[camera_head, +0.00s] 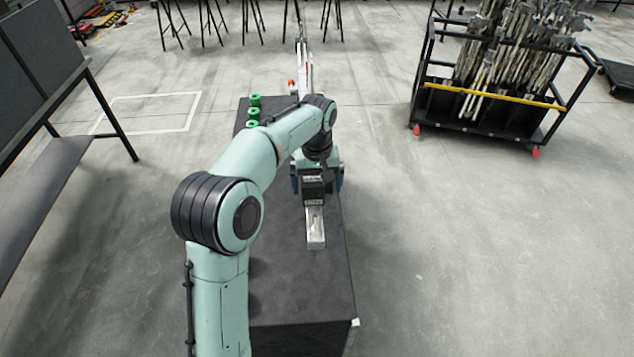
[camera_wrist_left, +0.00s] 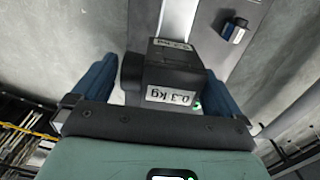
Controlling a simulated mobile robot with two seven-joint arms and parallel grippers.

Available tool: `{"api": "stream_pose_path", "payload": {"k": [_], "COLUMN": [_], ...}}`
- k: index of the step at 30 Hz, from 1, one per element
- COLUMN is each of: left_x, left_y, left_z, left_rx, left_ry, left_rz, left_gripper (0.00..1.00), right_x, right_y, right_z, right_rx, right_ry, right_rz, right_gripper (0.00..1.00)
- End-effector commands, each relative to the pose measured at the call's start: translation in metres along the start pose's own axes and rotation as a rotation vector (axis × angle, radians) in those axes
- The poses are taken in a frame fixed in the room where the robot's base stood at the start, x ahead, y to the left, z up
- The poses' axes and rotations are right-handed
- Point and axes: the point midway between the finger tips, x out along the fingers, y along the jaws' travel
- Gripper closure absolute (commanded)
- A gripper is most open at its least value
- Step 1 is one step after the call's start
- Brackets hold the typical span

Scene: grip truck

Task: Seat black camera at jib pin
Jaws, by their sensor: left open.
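The black camera (camera_head: 313,190) is a boxy block with pale labels. In the left wrist view, the camera (camera_wrist_left: 172,75) carries a label reading 0.3 kg. My left gripper (camera_head: 318,178) is around it, with blue fingers on both sides. The left gripper also shows in the left wrist view (camera_wrist_left: 158,90), open, with visible gaps beside the camera. A silvery bar (camera_head: 315,232) extends from the camera toward the front of the dark table. I cannot make out the jib pin, or whether the camera is seated. My right gripper is not in view.
The dark table (camera_head: 300,290) has free room at its front. Several green rings (camera_head: 253,112) stand at its back left. A wheeled rack of stands (camera_head: 490,90) is at right, and a dark shelf unit (camera_head: 45,60) is at left. A small dark object (camera_wrist_left: 235,29) lies beside the bar.

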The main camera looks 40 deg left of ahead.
Motion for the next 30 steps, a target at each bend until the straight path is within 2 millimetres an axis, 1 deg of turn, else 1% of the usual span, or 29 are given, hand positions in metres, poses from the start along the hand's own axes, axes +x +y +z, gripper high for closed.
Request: {"api": "stream_pose_path", "payload": {"k": [5,12,16,22,30], "left_x": [-0.029,-0.086,-0.111,-0.129,-0.132], "left_y": [0.001,0.002,0.002,0.001,0.000], "left_z": [-0.001,-0.002,-0.002,-0.001,0.000], "left_rx": [0.000,0.001,0.001,0.000,0.001], "left_ry": [0.006,0.009,0.008,0.004,0.002], "left_rz": [0.005,0.007,0.006,0.002,0.001], "left_gripper": [0.00,0.00,0.00,0.00,0.00], "right_x": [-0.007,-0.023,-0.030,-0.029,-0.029], "right_y": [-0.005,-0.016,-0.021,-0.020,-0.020], "right_z": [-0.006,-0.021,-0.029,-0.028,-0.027], "right_rx": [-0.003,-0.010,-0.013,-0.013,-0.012], "right_ry": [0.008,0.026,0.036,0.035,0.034], "right_rz": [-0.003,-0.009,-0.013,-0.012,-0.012], "right_gripper": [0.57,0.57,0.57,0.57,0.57]}}
